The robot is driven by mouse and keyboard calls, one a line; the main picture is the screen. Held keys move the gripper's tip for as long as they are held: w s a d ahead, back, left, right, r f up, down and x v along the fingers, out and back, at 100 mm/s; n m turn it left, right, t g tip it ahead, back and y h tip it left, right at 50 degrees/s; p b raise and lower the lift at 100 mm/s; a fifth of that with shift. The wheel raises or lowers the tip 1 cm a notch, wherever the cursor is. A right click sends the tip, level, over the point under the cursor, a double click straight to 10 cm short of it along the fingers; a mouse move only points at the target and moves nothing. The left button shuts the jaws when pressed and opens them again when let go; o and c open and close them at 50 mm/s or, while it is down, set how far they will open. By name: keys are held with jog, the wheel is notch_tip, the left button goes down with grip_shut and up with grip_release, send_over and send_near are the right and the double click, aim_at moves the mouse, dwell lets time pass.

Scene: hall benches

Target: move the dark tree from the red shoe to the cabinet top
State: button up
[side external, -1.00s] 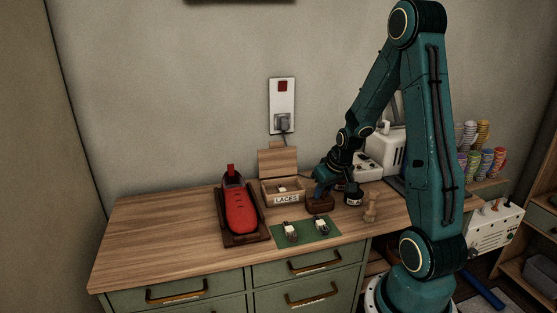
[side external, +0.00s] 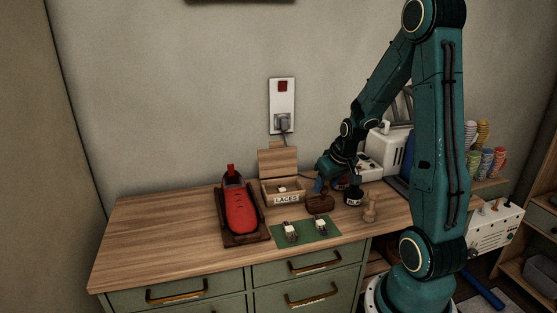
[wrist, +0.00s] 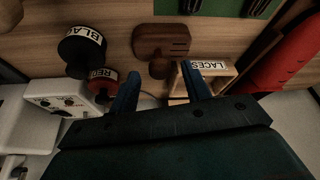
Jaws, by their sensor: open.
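The dark tree (side external: 320,203), a dark brown wooden piece, lies on the cabinet top (side external: 165,225) just right of the laces box, apart from the shoe. The wrist view shows its slotted front part (wrist: 162,40) and round knob. The red shoe (side external: 239,207) stands in a dark wooden holder at the left; part of it shows at the right edge of the wrist view (wrist: 292,52). My gripper (side external: 328,185) is open and empty, just behind and above the tree. In the wrist view, its fingers (wrist: 161,72) are spread to either side of the knob.
The open laces box (side external: 283,193) stands left of my gripper. A green mat (side external: 306,232) with small items lies in front. A black-labelled jar (side external: 353,196), a red one (wrist: 103,85) and a wooden figure (side external: 370,208) stand to the right. The cabinet top is bare left of the shoe.

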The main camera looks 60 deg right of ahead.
jog(key=v, duration=0.9)
jog(key=shift+s+a+r, duration=0.1)
dwell(0.6)
jog(key=w+a+r+n, duration=0.1)
jog(key=a+r+n, duration=0.3)
jog(key=a, duration=0.7)
jog(key=s+a+r+n+t+y, duration=0.1)
jog(key=s+a+r, duration=0.1)
jog(key=a, duration=0.4)
jog(key=s+a+r+n+y, duration=0.1)
jog(key=s+a+r, duration=0.1)
jog(key=s+a, duration=0.3)
jog(key=shift+s+a+r+t, duration=0.25)
jog(key=shift+a+t, duration=0.15)
jog(key=shift+a, duration=0.6)
